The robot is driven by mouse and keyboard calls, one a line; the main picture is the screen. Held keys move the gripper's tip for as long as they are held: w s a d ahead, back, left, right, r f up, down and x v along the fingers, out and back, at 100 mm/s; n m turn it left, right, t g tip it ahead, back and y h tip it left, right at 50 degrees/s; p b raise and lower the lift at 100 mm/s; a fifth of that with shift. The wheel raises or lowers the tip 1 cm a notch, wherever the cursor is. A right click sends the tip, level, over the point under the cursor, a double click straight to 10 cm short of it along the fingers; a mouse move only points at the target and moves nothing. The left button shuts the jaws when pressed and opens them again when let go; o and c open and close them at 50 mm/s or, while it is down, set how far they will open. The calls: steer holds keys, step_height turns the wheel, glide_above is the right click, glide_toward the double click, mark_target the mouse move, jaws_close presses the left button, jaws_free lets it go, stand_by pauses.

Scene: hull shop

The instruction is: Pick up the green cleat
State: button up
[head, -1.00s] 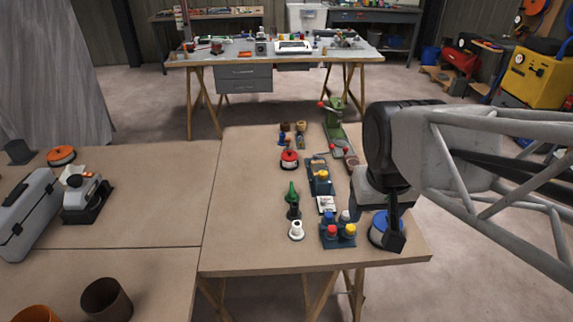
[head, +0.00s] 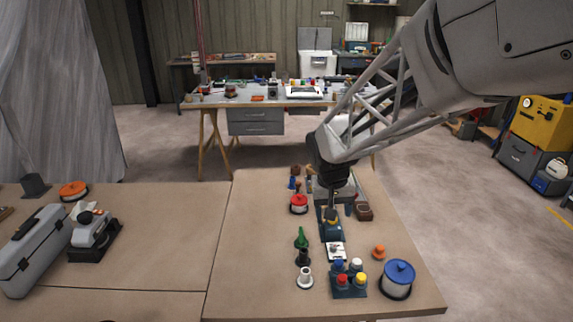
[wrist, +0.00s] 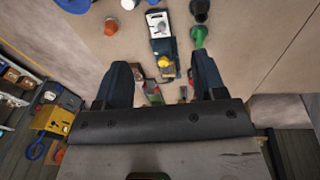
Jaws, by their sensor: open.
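A small green piece (head: 301,238), the likely green cleat, stands on the bench beside a black piece (head: 303,257); its exact shape is too small to tell. In the wrist view the green piece (wrist: 199,37) shows just beyond the tip of the right-hand finger. My gripper (head: 332,213) is over the bench, up and right of the green piece in the head view, around a blue tray with a yellow-topped item (head: 331,225). In the wrist view my gripper (wrist: 162,62) is open, and I see nothing held between its fingers. The fingertips are hardly visible in the head view.
A white flanged piece (head: 305,280) stands in front of the black one. A holder with coloured caps (head: 348,284), a blue-lidded tub (head: 397,279), an orange knob (head: 378,252) and a red-topped tin (head: 299,204) are nearby. The bench left of the green piece is clear.

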steer(key=w+a+f, duration=0.4)
steer(key=w+f, duration=0.4)
steer(key=w, duration=0.1)
steer(key=g+h, duration=0.1)
glide_above(300, 236)
steer(key=a, duration=0.2)
step_height(300, 236, down, 10)
steer(key=shift+d, duration=0.25)
steer(key=shift+r, duration=0.1)
steer(key=shift+d+f, duration=0.25)
steer(key=shift+f, duration=1)
steer(key=shift+d+f, duration=0.2)
steer(key=shift+f, duration=0.65)
steer(key=shift+d+f, duration=0.25)
steer(key=shift+f, duration=0.6)
steer(key=shift+d+f, duration=0.2)
steer(key=shift+f, duration=0.65)
steer(key=c, duration=1)
